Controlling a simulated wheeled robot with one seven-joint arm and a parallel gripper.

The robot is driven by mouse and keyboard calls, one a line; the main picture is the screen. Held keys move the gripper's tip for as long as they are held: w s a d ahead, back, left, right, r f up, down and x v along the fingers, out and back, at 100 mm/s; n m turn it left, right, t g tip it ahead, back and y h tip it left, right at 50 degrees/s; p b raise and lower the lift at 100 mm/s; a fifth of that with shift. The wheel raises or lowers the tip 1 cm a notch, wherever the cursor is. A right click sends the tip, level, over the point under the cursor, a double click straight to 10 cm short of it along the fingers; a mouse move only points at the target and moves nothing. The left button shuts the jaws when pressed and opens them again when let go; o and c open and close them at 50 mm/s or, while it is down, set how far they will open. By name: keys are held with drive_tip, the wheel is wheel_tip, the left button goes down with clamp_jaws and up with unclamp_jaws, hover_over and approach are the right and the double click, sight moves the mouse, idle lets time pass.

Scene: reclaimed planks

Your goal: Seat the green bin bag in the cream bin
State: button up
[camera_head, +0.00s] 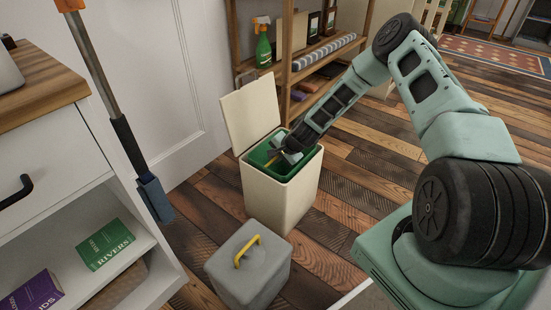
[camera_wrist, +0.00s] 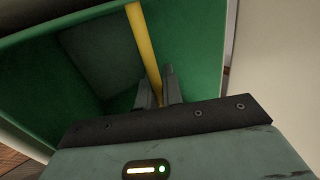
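The cream bin (camera_head: 268,195) stands on the floor with its lid (camera_head: 250,112) raised at the back. The green bin bag (camera_head: 258,157) is an open, box-like liner inside the bin's mouth, its rim near the bin's rim; whether it is fully down I cannot tell. A yellow strip crosses the bag's opening. My gripper (camera_head: 279,155) is down at the mouth. In the wrist view, my fingers (camera_wrist: 159,88) are close together with the yellow strip (camera_wrist: 143,40) between them, and the bag's green walls (camera_wrist: 195,45) surround them. The bag's bottom is partly hidden.
A grey lidded box (camera_head: 250,275) with a yellow handle stands in front of the bin. A white cabinet (camera_head: 55,165) with books is at the left, a long-handled tool (camera_head: 100,70) beside it. A wooden shelf (camera_head: 287,75) stands behind.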

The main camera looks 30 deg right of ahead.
drive_tip(key=o, duration=0.5)
drive_tip(key=shift+r, duration=0.15)
drive_tip(key=p+v, duration=0.6)
drive_tip(key=v, duration=1.1)
drive_tip(key=shift+s, duration=0.15)
